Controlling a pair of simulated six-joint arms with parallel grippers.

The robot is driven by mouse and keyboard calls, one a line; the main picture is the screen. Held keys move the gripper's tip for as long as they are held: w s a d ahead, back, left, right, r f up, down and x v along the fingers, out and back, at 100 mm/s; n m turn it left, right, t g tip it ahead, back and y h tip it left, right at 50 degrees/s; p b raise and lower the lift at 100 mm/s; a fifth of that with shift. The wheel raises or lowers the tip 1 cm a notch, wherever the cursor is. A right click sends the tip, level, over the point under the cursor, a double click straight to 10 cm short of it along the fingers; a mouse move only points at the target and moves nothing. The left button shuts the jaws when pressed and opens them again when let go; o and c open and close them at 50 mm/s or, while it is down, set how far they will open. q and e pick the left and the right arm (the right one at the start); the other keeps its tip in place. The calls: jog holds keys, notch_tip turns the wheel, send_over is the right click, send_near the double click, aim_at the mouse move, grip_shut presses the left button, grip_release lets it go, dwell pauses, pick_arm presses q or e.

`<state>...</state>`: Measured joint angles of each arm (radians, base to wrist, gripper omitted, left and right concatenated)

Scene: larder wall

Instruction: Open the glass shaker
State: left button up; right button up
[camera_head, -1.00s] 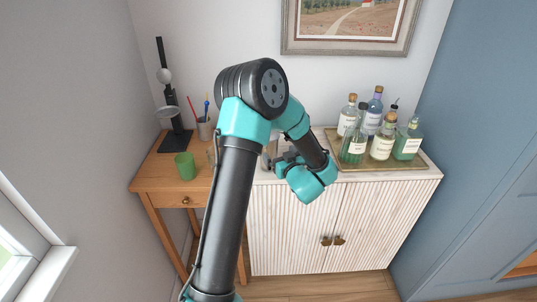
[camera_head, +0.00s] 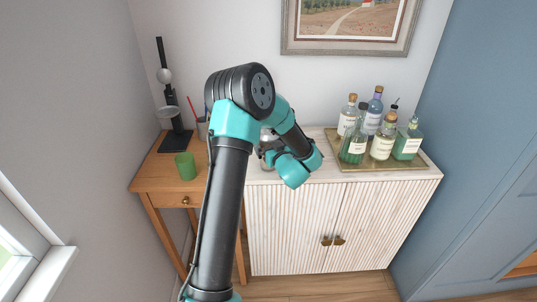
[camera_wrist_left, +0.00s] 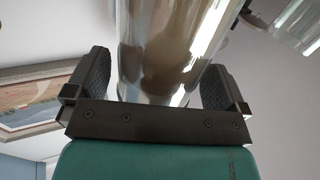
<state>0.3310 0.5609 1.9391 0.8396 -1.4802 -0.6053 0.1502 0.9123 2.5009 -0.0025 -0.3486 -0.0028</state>
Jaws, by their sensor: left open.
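The shaker (camera_wrist_left: 162,45) is a shiny, see-through or reflective cylinder that fills the middle of the left wrist view. In the head view a small silvery part of it (camera_head: 267,146) seems to show on the white cabinet top, beside my left arm. My left gripper (camera_wrist_left: 155,75) is open, with one dark finger on each side of the shaker. I cannot tell whether either finger touches it. In the head view my left arm hides most of the gripper and the shaker. The shaker's lid cannot be made out. My right gripper is not in view.
A tray (camera_head: 345,166) with several bottles (camera_head: 382,140) stands on the cabinet (camera_head: 300,225), right of my arm. A green cup (camera_head: 185,166), a pen holder (camera_head: 203,127) and a black stand (camera_head: 176,141) are on the wooden table at left.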

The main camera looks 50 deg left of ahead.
pick_arm(q)
jog(key=shift+w+a, duration=0.15)
jog(key=shift+a, duration=0.25)
jog(key=shift+r, duration=0.1)
jog(key=c, duration=1.7)
